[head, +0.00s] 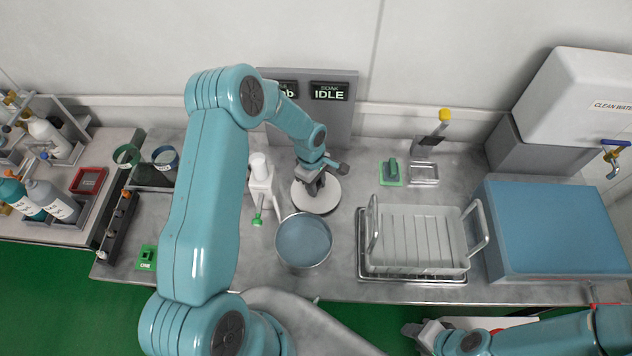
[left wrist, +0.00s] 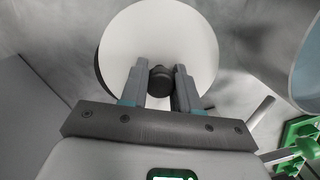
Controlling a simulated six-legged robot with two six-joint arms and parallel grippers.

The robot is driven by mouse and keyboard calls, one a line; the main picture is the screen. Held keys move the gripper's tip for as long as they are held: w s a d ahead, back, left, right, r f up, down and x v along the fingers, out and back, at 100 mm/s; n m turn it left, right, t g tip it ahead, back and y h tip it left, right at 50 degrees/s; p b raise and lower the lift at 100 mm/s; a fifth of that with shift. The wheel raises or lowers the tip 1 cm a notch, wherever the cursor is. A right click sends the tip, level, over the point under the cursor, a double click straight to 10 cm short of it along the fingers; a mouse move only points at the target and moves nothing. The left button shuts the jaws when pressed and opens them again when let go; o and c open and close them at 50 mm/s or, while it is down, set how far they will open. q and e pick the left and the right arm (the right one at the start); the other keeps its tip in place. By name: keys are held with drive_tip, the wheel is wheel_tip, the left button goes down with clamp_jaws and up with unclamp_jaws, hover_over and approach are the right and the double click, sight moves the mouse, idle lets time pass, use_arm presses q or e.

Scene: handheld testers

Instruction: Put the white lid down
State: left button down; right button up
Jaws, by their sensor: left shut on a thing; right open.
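The white lid (head: 327,201) is a round disc behind the round metal pot (head: 303,241), which has blue content. In the left wrist view the lid (left wrist: 190,40) fills the upper middle, with its dark knob (left wrist: 161,80) between my fingers. My left gripper (head: 314,186) is shut on this knob from above, and it also shows in the left wrist view (left wrist: 160,88). The lid looks level and close to the counter; I cannot tell whether it touches.
A white bottle (head: 260,178) stands left of the lid. A display panel (head: 330,110) stands behind. A white rack basket (head: 420,236) is on the right, beside a blue-topped box (head: 550,225). The counter between lid and basket (head: 352,185) is clear.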

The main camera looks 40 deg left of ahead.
use_arm(q)
drive_tip(key=shift+w+f, duration=0.1)
drive_tip(key=shift+f, duration=0.1)
drive_tip(key=c, duration=0.8)
unclamp_jaws()
drive_tip(key=shift+r, duration=0.3)
drive_tip(key=shift+a+r, duration=0.1)
drive_tip(key=shift+r, duration=0.15)
drive_tip(key=r+b, duration=0.1)
drive_tip(key=r, duration=0.2)
drive_tip(key=a+r+b, duration=0.1)
drive_tip(key=r, duration=0.3)
drive_tip(key=r+b, duration=0.1)
drive_tip(key=r, duration=0.3)
drive_tip(key=shift+a+r, duration=0.1)
drive_tip(key=shift+a, duration=0.05)
